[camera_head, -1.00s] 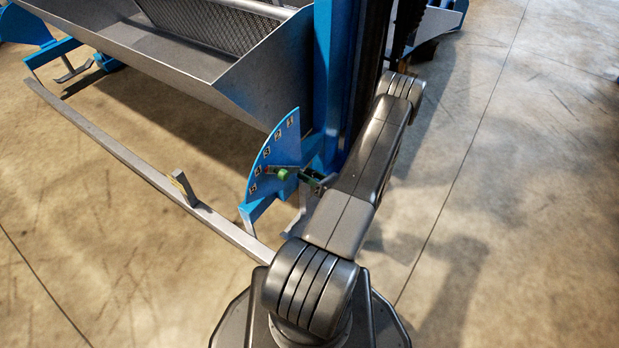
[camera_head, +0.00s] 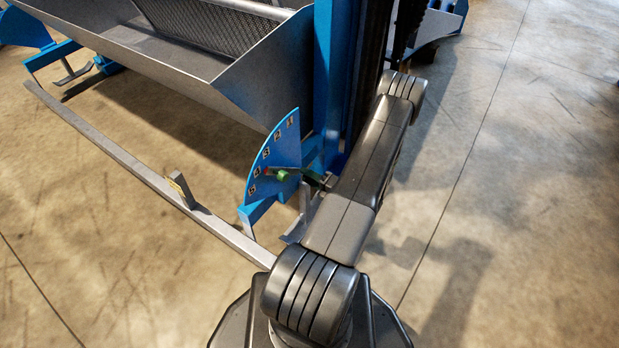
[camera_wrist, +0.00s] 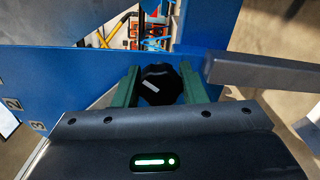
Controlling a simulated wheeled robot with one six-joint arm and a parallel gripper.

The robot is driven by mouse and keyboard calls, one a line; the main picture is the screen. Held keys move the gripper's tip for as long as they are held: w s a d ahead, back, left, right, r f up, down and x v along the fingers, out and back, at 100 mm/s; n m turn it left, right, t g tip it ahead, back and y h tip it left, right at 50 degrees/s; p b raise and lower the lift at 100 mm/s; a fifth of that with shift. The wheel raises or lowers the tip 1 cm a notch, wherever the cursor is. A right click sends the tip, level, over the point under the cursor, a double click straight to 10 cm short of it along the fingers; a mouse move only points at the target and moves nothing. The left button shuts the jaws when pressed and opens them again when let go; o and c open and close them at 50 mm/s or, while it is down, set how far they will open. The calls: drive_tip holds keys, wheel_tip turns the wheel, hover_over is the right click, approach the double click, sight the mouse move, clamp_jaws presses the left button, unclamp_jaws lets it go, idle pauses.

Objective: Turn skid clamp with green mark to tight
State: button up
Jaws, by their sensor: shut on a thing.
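A black lobed knob (camera_wrist: 160,84), the clamp's handle, sits between the two green fingers of my gripper (camera_wrist: 160,92) in the wrist view. My gripper is shut on it, one finger on each side. In the head view my gripper (camera_head: 318,180) is at the right side of the blue numbered quadrant plate (camera_head: 270,160), low by the blue post. A bright green round mark (camera_head: 283,176) shows on the front of the plate, beside a pointer with a red tip. The knob is hidden in the head view by my gripper and arm.
A grey sheet-metal trough (camera_head: 190,60) stands above and behind the plate. A long grey rail (camera_head: 110,150) with an upright tab (camera_head: 181,190) runs along the floor side. In the wrist view a grey bar (camera_wrist: 260,73) lies close at right. Floor at right is clear.

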drive_tip(key=m, duration=0.5)
drive_tip(key=shift+m, duration=0.3)
drive_tip(key=m, duration=0.5)
drive_tip(key=shift+p, duration=0.3)
drive_tip(key=shift+m, duration=0.4)
drive_tip(key=o, duration=1)
drive_tip(key=shift+d, duration=0.1)
drive_tip(key=p+v, duration=0.2)
drive_tip(key=v, duration=1.1)
drive_tip(key=shift+s+d+p, duration=0.2)
drive_tip(key=shift+d+p, duration=0.1)
